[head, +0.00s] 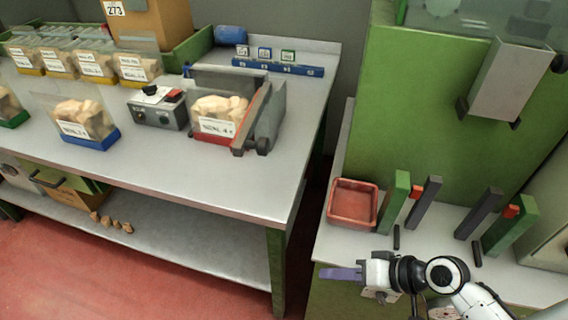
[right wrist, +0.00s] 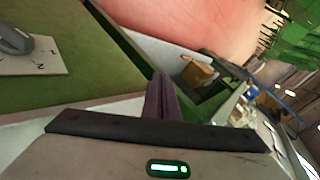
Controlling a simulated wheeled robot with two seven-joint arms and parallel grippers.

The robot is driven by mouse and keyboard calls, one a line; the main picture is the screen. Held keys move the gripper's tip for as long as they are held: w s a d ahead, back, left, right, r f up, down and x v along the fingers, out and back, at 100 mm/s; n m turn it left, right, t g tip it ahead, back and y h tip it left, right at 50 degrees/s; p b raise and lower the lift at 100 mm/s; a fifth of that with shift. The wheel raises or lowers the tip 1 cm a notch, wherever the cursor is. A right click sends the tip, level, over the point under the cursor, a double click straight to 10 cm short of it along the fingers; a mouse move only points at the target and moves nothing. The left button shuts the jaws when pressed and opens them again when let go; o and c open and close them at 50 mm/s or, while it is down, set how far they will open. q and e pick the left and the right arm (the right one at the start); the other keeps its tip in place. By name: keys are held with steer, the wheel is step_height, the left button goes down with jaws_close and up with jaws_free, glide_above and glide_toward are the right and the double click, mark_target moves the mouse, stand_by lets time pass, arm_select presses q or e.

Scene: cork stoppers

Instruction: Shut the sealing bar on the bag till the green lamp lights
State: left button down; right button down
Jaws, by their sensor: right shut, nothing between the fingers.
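A clear bag of corks (head: 218,106) with a white label and a red base stands on the left bench. The grey sealing bar (head: 264,112) with a red edge is beside the bag on its right, tilted up. I cannot tell whether it touches the bag. A grey control box (head: 158,108) with a black knob and a red part is left of the bag; no lit green lamp can be made out on it. My right gripper (head: 340,273) is shut and empty, far from the sealer at the lower right. Its purple fingers show together in the right wrist view (right wrist: 161,98).
More cork bags (head: 70,118) stand on the left bench (head: 200,180). A blue rack (head: 278,68) is behind the sealer. A red tray (head: 353,203) and green and grey uprights (head: 395,200) stand on the right bench. A gap separates the benches.

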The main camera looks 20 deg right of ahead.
steer(key=w+d+r+m+y+b, duration=0.1)
steer(key=w+r+y, duration=0.15)
steer(key=r, duration=0.35)
steer(key=w+d+r+y+b, duration=0.1)
steer(key=w+r+y, duration=0.15)
steer(key=r, duration=0.45)
steer(key=m+t+y, duration=0.2)
steer(key=y, duration=0.2)
glide_toward(268, 149)
steer(key=p+x, duration=0.1)
steer(key=x, duration=0.4)
steer(key=shift+w+a+r+p, duration=0.15)
steer(key=shift+p, duration=0.25)
steer(key=shift+w+a, duration=0.25)
steer(key=shift+a, duration=0.15)
steer(key=shift+a, duration=0.1)
